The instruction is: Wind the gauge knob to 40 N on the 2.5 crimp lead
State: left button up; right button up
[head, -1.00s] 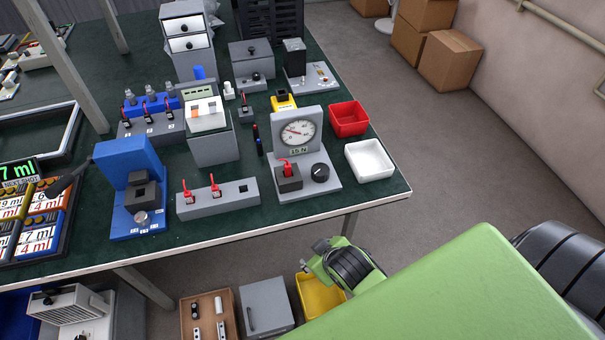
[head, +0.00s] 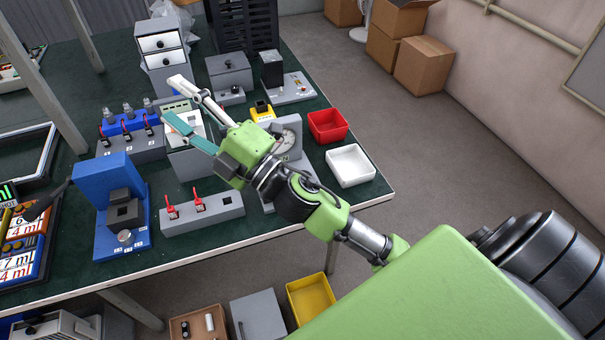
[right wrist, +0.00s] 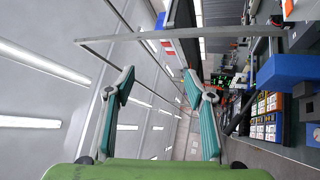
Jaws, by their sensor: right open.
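The gauge (head: 293,133) is a grey stand with a round white dial, at the right of the green-topped table in the head view. My right gripper and wrist hide most of it, including its readout, its black knob and the red-handled lead in its block. My right gripper (head: 173,100) is open and empty, its two fingers spread, above the table and left of the gauge. In the right wrist view its teal-padded fingers (right wrist: 158,78) stand wide apart with nothing between them. My left gripper does not show.
A grey block (head: 225,208) with two red-handled leads stands near the front edge. A blue press (head: 113,175) is left of it. Red (head: 328,125) and white (head: 351,165) bins are right of the gauge. A yellow bin (head: 312,297) is below the table.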

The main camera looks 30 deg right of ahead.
jog(key=s+a+n+g+y, duration=0.5)
jog(key=a+n+g+y, duration=0.7)
jog(key=n, duration=0.8)
jog(key=d+f+n+g+h, duration=0.4)
jog(key=f+n+g+h, duration=0.2)
jog(key=f+h, duration=0.4)
jog(key=w+d+f+n+g+h, duration=0.1)
jog(key=d+f+h, duration=0.2)
jog(key=d, duration=0.5)
jog(key=w+d+f+h, duration=0.1)
jog(key=d+f+h, duration=0.3)
jog(key=d, duration=0.3)
jog(key=d+r+g+h, duration=0.15)
jog(key=d+h, duration=0.35)
jog(key=d, duration=1)
jog(key=shift+m, duration=0.3)
jog(key=f, duration=0.4)
jog(key=f+p, duration=0.1)
jog(key=f, duration=0.3)
jog(key=s+f, duration=0.1)
jog(key=f, duration=0.3)
jog(key=shift+d+f, duration=0.15)
jog(key=shift+f, duration=0.2)
jog(key=c, duration=1.1)
